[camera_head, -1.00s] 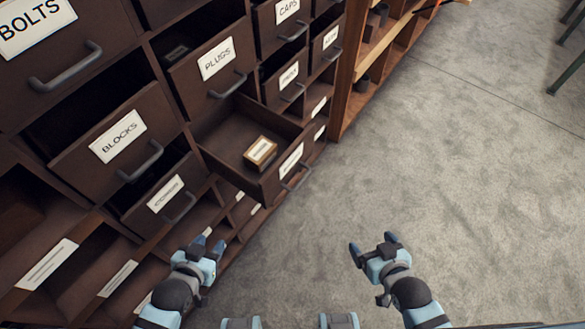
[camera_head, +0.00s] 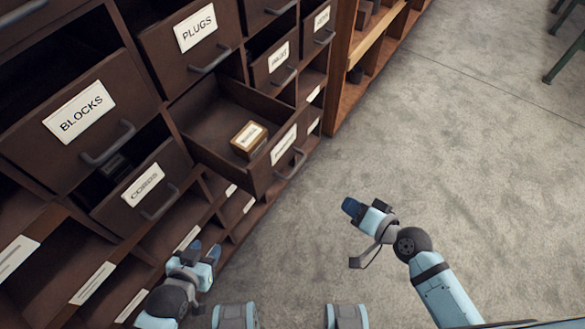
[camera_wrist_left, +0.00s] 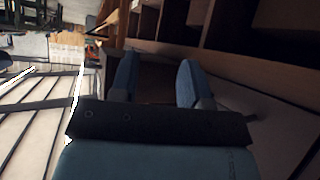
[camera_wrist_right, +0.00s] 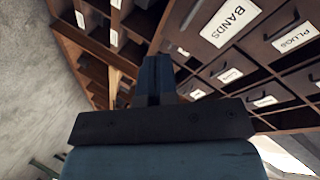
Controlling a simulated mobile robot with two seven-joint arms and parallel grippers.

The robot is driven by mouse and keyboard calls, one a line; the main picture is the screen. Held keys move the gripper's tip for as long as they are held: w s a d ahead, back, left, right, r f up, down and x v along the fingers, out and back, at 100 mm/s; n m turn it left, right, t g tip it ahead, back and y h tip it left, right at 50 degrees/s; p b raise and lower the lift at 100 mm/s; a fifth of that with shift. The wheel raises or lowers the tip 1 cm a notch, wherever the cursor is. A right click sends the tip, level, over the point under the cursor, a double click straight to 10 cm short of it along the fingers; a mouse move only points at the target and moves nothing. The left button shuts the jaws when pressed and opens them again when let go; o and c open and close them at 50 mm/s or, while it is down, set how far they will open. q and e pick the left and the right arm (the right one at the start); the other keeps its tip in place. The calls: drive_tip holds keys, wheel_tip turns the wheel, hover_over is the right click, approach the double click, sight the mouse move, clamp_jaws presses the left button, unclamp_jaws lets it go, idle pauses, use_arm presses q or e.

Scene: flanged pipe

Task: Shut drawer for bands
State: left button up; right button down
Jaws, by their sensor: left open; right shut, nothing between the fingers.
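The bands drawer (camera_wrist_right: 214,27) shows its BANDS label and part of its handle in the right wrist view. It appears to be the pulled-out drawer (camera_head: 262,174) in the head view, whose label is too blurred to read there. A small box (camera_head: 248,141) lies inside it. My right gripper (camera_head: 351,207) is shut and empty, right of the drawer front and apart from it. Its closed fingers (camera_wrist_right: 153,80) also show in the right wrist view. My left gripper (camera_head: 205,251) is open and empty, low in front of the cabinet. Its spread fingers (camera_wrist_left: 158,80) show in the left wrist view.
The plugs drawer (camera_head: 215,40) stands above the pulled-out drawer; the blocks drawer (camera_head: 115,85) and another partly open drawer (camera_head: 120,190) are to its left. A wooden shelf (camera_head: 348,85) adjoins the cabinet.

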drive_tip(key=w+a+r+m+y+b, duration=0.1)
drive_tip(key=w+a+m+y+b, duration=0.1)
drive_tip(key=w+m+y+b, duration=0.3)
drive_tip(key=y+p, duration=0.1)
drive_tip(key=p, duration=0.1)
approach(285, 152)
drive_tip(key=shift+n, duration=0.3)
drive_tip(key=x, duration=0.6)
drive_tip(key=shift+w+a, duration=0.45)
drive_tip(key=shift+a, duration=0.15)
use_arm(q)
drive_tip(key=f, duration=0.4)
drive_tip(key=shift+w+d+f, duration=0.15)
drive_tip(key=shift+d+f, duration=0.05)
drive_tip(key=shift+d, duration=0.15)
